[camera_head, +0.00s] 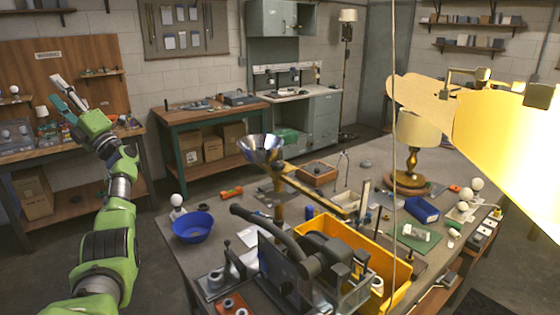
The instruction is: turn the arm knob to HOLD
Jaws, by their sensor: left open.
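A work lamp with a silver bowl-shaped reflector (260,146) stands in the middle of the large workbench. A brass-coloured arm (318,192) slants down to the right from near the reflector. The arm knob and any HOLD marking are too small or hidden to make out. My left gripper (60,91) is open and empty, raised at the far left in front of the wooden back board, far from the lamp. My right gripper is not in view.
The floor between benches is clear.

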